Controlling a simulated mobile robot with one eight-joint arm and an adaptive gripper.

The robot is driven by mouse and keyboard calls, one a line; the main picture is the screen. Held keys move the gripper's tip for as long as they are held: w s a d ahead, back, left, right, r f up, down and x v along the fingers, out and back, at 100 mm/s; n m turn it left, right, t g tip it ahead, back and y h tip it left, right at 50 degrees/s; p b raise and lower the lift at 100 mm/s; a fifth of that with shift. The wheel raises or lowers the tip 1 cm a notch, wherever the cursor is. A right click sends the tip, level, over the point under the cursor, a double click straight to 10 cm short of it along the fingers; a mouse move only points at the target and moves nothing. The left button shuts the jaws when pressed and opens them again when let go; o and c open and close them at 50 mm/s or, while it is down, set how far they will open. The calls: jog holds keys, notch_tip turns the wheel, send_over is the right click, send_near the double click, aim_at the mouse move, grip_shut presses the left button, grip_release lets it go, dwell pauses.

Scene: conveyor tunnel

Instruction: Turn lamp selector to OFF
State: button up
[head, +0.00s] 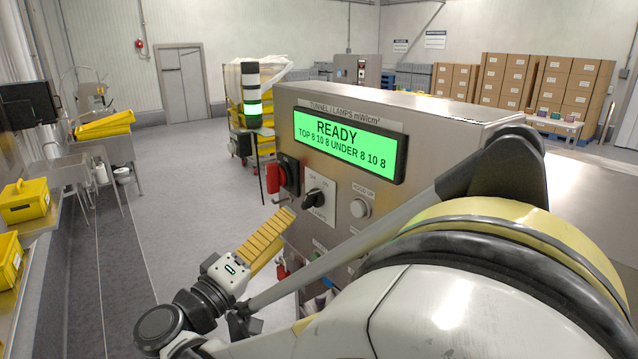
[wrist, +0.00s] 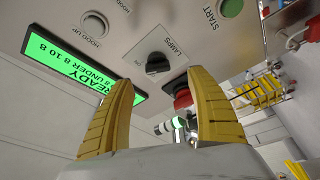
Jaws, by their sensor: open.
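The lamp selector (head: 315,200) is a black knob on a pale plate marked LAMPS, with OFF and ON lettering above it, on the steel panel's front. It also shows in the wrist view (wrist: 158,63), beyond and between my fingertips. I cannot surely tell which mark the knob points to. My gripper (head: 280,228) has yellow ribbed fingers, and in the head view it is just below and left of the selector. In the wrist view the two fingers (wrist: 160,80) are spread apart with nothing between them. They look clear of the knob.
A red-handled switch (head: 275,177) sits left of the selector, and a round HOOD UP button (head: 359,208) to its right. The green display (head: 349,145) above reads READY. A green START button (wrist: 230,8) shows in the wrist view. Open floor lies left of the panel.

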aim_at(305, 204)
jog(key=x, duration=0.9)
jog(key=shift+w+d+r+b, duration=0.1)
jog(key=shift+w+r+b, duration=0.05)
jog(key=shift+r+b, duration=0.2)
jog(key=c, duration=1.2)
